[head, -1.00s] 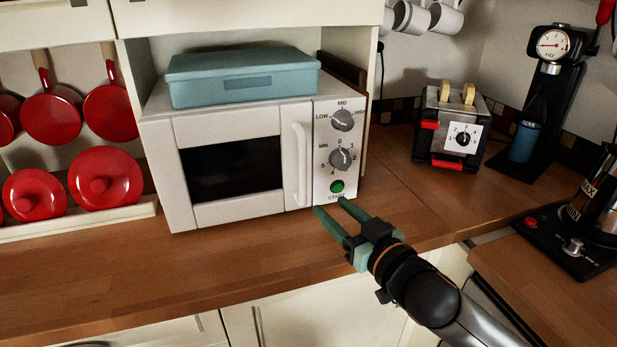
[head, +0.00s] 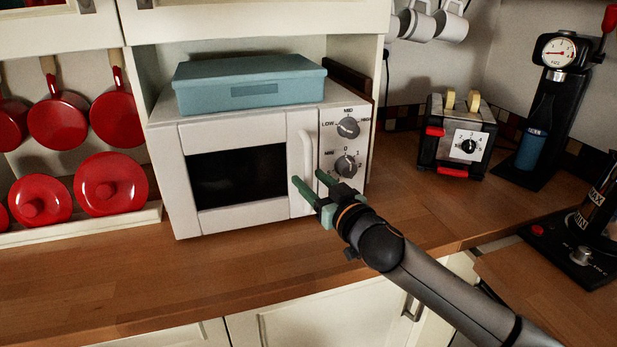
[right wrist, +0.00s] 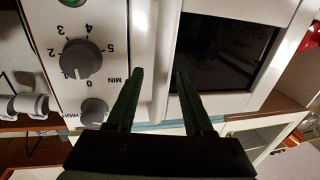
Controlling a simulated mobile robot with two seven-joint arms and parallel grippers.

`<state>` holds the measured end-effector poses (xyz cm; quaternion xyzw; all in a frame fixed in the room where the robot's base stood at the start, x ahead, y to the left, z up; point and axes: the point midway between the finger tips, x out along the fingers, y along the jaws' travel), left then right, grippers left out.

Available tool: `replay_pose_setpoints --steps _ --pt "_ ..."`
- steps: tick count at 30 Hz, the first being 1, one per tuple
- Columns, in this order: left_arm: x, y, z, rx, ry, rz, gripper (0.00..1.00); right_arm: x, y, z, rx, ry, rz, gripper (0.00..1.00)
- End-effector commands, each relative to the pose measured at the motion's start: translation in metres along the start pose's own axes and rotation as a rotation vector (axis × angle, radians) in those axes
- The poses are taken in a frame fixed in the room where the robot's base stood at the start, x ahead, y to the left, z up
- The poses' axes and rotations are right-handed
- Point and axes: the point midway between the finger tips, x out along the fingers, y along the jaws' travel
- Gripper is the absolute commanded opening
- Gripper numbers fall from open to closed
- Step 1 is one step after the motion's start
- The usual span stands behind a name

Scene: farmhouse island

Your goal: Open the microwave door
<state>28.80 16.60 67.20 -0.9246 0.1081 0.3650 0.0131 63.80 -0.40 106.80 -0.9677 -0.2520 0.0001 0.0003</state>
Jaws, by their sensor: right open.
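The white microwave (head: 240,215) stands on the wooden counter with its door shut. Its dark window (head: 238,176) is on the left of the front, and the upright white door handle (head: 303,145) is right of the window, beside the dials. My right gripper (head: 309,178) is open in front of the handle's lower part, which it partly hides. In the right wrist view, turned over, its two green fingers (right wrist: 160,76) point toward the strip between dials and window. I cannot tell whether they touch the handle. My left gripper is not in view.
A blue box (head: 250,80) sits on the microwave. A toaster (head: 455,140) and a coffee machine (head: 545,110) stand to the right. Red pans (head: 58,120) and lids are at the left. The counter in front of the microwave (head: 130,275) is clear.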

Motion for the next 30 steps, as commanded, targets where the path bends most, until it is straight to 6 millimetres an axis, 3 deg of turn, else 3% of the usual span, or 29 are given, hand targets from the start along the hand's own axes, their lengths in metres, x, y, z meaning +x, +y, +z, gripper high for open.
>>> replay_pose_setpoints --steps 6,16,30 --pt "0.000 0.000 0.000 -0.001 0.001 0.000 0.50 0.014 0.000 0.000 -0.001 0.000 0.000 0.52" --pt "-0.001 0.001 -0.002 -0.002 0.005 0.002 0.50 0.016 0.000 0.000 0.000 0.000 -0.001 0.52" --pt "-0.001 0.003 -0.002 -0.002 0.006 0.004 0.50 0.016 0.000 0.000 0.000 -0.001 0.000 0.00"
